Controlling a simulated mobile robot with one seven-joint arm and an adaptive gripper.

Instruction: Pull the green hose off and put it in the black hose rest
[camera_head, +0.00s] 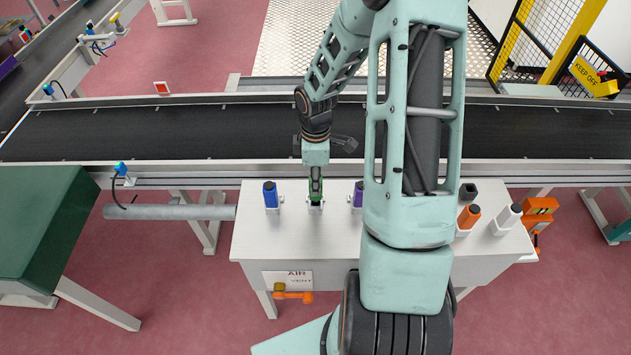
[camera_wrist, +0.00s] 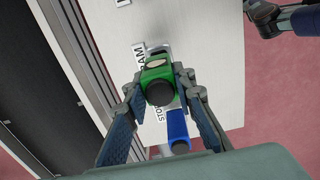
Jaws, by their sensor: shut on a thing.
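My gripper (camera_head: 316,196) is shut on the green hose (camera_wrist: 155,74) at the back edge of the white table. In the wrist view my gripper (camera_wrist: 158,86) has one finger on each side of the green hose, whose round dark end faces the camera. In the head view the green hose (camera_head: 316,186) appears upright at a small white base; I cannot tell whether it is still seated. A black block-like piece (camera_head: 468,193) stands at the table's right side, partly beside my arm. I cannot tell whether it is the black hose rest.
A blue piece (camera_head: 271,195) stands left of the green hose and a purple one (camera_head: 357,196) right of it. Orange (camera_head: 469,216) and white (camera_head: 508,218) pieces stand at the right. A conveyor (camera_head: 200,130) runs behind. The table (camera_head: 300,240) is clear in front.

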